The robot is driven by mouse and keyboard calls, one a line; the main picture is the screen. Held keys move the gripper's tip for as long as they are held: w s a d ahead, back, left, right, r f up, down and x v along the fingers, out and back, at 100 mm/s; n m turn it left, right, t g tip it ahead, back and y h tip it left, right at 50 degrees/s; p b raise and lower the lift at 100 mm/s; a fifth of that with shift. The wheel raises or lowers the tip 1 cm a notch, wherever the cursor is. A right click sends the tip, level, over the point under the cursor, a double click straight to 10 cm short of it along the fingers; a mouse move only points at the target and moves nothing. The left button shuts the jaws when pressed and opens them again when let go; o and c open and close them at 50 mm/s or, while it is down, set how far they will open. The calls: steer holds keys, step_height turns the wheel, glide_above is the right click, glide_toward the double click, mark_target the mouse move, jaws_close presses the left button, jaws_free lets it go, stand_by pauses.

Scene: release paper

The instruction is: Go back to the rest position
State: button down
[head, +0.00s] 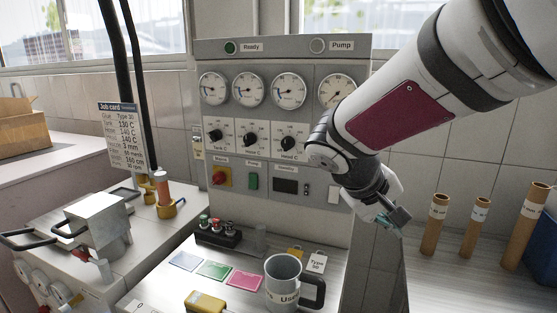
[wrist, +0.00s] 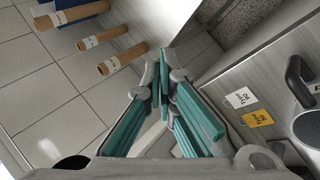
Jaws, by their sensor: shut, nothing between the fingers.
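My gripper (head: 393,219) hangs at the end of my white arm on the right side of the head view, in front of the right edge of the grey control panel. It is above the counter and apart from everything in that view. In the wrist view my gripper (wrist: 163,75) shows teal finger pads close together at the tips, with nothing held. The grey control panel (head: 272,146) stands upright at the back, with gauges, knobs and a green Ready lamp. My arm hides part of its right side.
A grey mug (head: 284,268) labelled "Used" stands on the front counter near coloured cards (head: 214,270). Several cardboard tubes (head: 435,225) stand at the right. A metal machine (head: 98,226) with black handles is at the left. The counter below my gripper looks clear.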

steer(key=s+a+m+t+y, duration=0.1)
steer(key=s+y, duration=0.6)
steer(key=s, duration=1.4)
steer(key=shift+s+a+r+m, duration=0.3)
steer(key=shift+a+m, duration=0.25)
steer(key=shift+m, duration=0.45)
